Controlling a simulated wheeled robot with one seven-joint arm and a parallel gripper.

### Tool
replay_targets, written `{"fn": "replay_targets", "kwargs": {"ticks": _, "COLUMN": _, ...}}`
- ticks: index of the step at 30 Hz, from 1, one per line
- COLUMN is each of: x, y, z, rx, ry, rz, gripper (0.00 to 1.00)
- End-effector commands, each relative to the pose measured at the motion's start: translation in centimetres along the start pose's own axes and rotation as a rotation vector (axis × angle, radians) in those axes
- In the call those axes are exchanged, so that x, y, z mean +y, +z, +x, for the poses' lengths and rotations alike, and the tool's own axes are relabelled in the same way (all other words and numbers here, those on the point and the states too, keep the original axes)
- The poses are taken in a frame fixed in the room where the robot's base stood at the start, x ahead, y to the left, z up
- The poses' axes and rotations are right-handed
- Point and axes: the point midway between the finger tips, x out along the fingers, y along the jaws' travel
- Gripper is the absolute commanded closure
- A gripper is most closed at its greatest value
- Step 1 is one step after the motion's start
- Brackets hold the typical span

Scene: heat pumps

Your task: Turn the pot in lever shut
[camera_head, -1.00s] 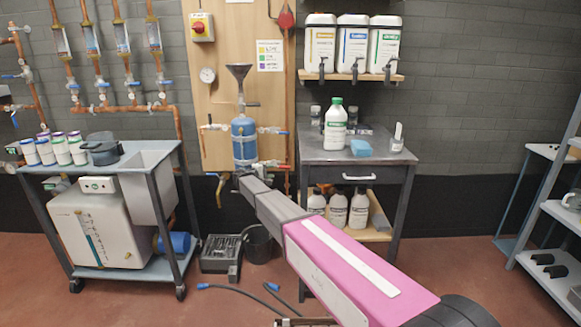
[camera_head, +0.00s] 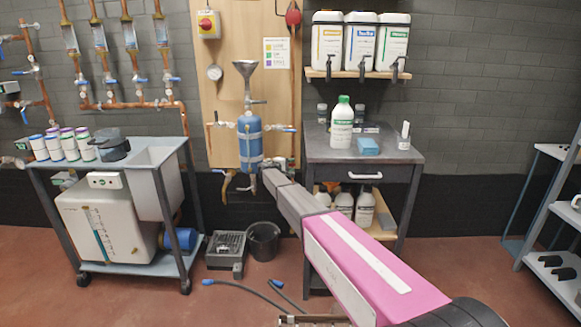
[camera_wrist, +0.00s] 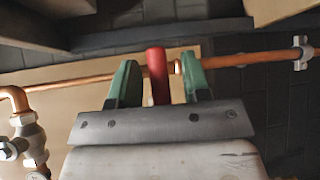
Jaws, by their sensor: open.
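The pot (camera_head: 250,143) is a blue upright cylinder with a steel funnel (camera_head: 245,67) above it, fixed to a wooden board. Small valves and levers sit on pipes at both sides of it. In the wrist view, my gripper (camera_wrist: 160,62) has two green fingers standing apart. A red lever-like handle (camera_wrist: 157,77) shows between them, with gaps visible; I cannot tell whether either finger touches it. In the head view, my arm ends just right of the pot's lower end and hides most of the gripper and what it faces. Which lever is the pot in lever is not clear.
A copper pipe (camera_wrist: 240,61) runs across behind the fingers. A trolley (camera_head: 158,168) with a white tank stands left. A dark workbench (camera_head: 385,172) with bottles stands right, close to my arm. A black bucket (camera_head: 263,242) and hoses lie on the floor below.

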Motion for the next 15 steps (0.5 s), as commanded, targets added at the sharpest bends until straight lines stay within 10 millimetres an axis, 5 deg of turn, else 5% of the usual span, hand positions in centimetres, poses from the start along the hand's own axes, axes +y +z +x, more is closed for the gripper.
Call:
{"fn": "replay_targets", "kwargs": {"ticks": 5, "x": 0.0, "y": 0.01, "z": 0.0, "rx": 0.0, "ry": 0.0, "rz": 0.0, "gripper": 0.57}}
{"fn": "replay_targets", "kwargs": {"ticks": 10, "x": -0.01, "y": 0.01, "z": -0.01, "rx": 0.0, "ry": 0.0, "rz": 0.0, "gripper": 1.0}}
{"fn": "replay_targets", "kwargs": {"ticks": 15, "x": -0.02, "y": 0.01, "z": -0.02, "rx": 0.0, "ry": -0.001, "rz": 0.001, "gripper": 1.0}}
